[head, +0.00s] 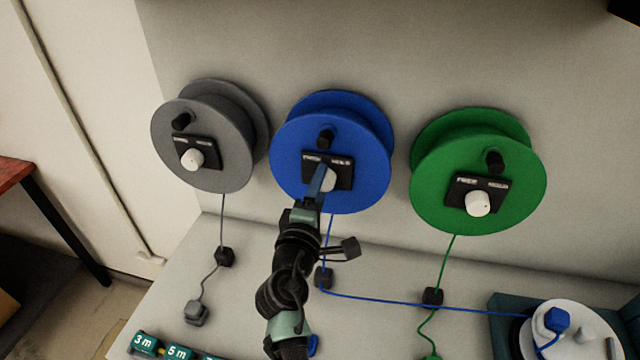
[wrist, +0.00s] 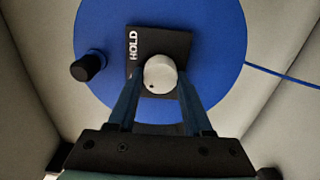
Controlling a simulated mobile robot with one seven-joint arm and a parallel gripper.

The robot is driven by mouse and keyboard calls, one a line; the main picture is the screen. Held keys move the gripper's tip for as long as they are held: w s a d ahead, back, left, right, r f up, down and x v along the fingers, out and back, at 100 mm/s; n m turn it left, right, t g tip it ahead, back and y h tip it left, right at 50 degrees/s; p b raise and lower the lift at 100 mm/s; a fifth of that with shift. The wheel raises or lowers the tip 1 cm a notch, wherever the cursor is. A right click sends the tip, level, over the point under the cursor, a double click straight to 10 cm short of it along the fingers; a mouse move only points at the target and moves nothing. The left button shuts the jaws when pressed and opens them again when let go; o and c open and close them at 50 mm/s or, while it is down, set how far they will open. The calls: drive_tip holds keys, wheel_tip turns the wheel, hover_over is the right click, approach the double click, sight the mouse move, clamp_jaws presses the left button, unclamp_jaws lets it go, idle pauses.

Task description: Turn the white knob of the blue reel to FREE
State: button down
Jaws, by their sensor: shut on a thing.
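The blue reel (head: 375,170) hangs on the pale wall between two others. Its black plate (head: 348,172) has a label at each upper corner; the right one reads like HOLD. The white knob (head: 330,182) is partly hidden by my gripper (head: 322,185). In the wrist view my gripper (wrist: 160,90) has one finger on each side of the white knob (wrist: 160,72) and is shut on it. A small dark dot shows on the knob's lower-left face there, away from the word HOLD. The other label is hidden in that view, seemingly behind the left finger.
A grey reel (head: 225,160) hangs left and a green reel (head: 520,185) right, each with a white knob. A blue cord (head: 400,302) runs right to a white round thing (head: 575,330). Labelled green blocks (head: 145,343) sit at the lower left.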

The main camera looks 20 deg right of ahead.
drive_tip(key=shift+c, duration=1.6)
unclamp_jaws()
drive_tip(key=shift+s+a, duration=0.1)
drive_tip(key=shift+s, duration=0.05)
drive_tip(key=b+v, duration=0.2)
drive_tip(key=v, duration=1)
drive_tip(key=shift+s+a, duration=0.2)
drive_tip(key=shift+s, duration=0.05)
